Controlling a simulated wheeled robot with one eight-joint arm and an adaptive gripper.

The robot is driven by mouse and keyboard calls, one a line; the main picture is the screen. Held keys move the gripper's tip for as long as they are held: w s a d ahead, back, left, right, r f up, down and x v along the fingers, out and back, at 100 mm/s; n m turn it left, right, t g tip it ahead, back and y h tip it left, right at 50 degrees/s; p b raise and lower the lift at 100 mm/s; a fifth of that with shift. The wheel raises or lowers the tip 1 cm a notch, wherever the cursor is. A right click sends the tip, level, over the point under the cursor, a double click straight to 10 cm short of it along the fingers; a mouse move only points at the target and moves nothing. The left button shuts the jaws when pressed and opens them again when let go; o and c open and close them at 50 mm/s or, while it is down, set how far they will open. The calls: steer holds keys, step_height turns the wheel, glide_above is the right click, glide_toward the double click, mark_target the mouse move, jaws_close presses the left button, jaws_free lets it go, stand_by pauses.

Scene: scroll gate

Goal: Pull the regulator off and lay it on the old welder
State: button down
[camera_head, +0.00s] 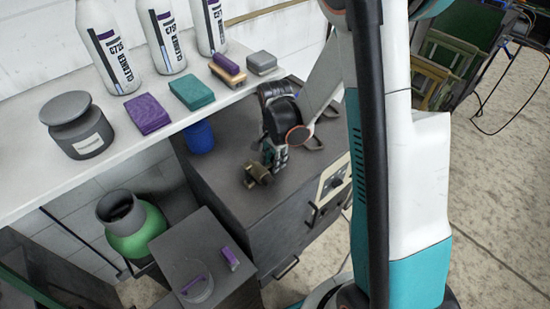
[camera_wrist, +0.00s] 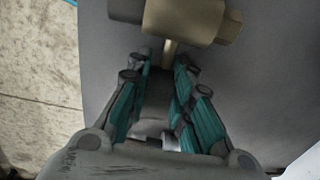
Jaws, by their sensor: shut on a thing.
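The brass-coloured regulator (camera_head: 258,173) is at my gripper's fingertips, over the flat grey top of the old welder (camera_head: 222,178). The welder is a large dark box with a pale control panel on its front. In the wrist view, the regulator's thick brass body (camera_wrist: 185,18) lies just beyond the fingertips, and its thin stem runs back between them. My gripper (camera_head: 268,160) is shut on this stem; its teal-lined fingers (camera_wrist: 165,72) also show in the wrist view. The regulator is at or very near the welder's top; I cannot tell whether it touches. The far end of the regulator is cut off in the wrist view.
A green gas bottle (camera_head: 137,232) with a grey collar stands at the left, beside a lower dark cabinet (camera_head: 215,265). A white shelf (camera_head: 60,175) behind holds bottles, a grey jar (camera_head: 76,128) and sponges. A blue can (camera_head: 199,137) stands near the welder's back edge.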

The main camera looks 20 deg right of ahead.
steer(key=c, duration=1.3)
jaws_free()
steer(key=shift+c, duration=0.2)
step_height(320, 180, up, 12)
steer(key=shift+r, duration=0.15)
